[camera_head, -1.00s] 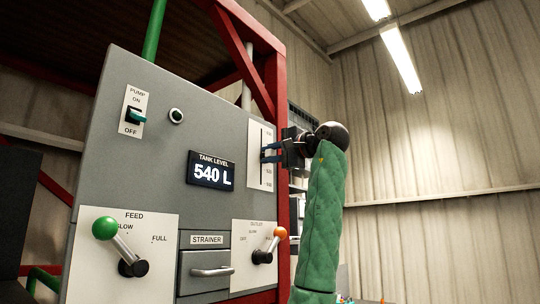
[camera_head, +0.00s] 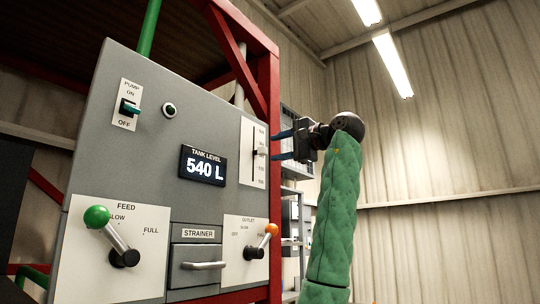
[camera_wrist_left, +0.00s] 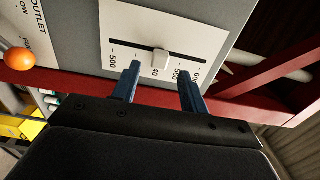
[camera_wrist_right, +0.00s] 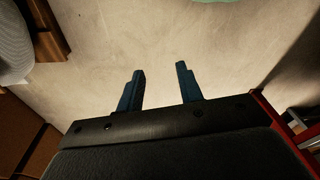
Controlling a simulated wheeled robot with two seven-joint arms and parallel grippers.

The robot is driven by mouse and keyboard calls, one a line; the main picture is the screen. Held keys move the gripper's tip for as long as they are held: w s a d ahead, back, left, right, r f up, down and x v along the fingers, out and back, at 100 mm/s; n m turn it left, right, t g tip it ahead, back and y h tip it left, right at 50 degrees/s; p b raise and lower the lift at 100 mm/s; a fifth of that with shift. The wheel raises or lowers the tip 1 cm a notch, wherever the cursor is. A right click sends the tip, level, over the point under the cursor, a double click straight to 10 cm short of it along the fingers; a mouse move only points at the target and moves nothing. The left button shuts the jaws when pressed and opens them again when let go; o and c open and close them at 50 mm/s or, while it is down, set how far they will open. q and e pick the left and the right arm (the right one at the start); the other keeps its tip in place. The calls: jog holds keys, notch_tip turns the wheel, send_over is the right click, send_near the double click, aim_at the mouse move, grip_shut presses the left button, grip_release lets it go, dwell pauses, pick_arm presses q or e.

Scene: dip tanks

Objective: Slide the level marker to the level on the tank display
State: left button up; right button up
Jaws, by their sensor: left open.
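The tank level display (camera_head: 203,166) on the grey panel reads 540 L. To its right is a white scale plate (camera_head: 246,165) with an upright dark slot. The small pale level marker (camera_head: 260,151) sits partway along this slot. It also shows in the left wrist view (camera_wrist_left: 160,58), between the 500 and 600 end labels; the labels between are partly hidden by my fingers. My left gripper (camera_head: 276,146) is open, just right of the marker and apart from it; the marker lines up with the gap between the fingers. My right gripper (camera_wrist_right: 160,71) is open and empty.
The panel also carries a pump switch (camera_head: 130,107), a green-knobbed feed lever (camera_head: 97,216), a strainer drawer (camera_head: 200,265) and an orange-knobbed outlet lever (camera_head: 271,229) below the scale. A red frame post (camera_head: 275,205) stands at the panel's right edge.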

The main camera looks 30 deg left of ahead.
pick_arm(q)
jog(key=shift+d, duration=0.95)
pick_arm(e)
jog(key=shift+w+a+r, duration=0.1)
jog(key=shift+w+r, duration=0.1)
jog(key=shift+r, duration=0.4)
jog(key=shift+w+a+r, duration=0.1)
jog(key=shift+w+r, duration=0.05)
jog(key=shift+r, duration=0.45)
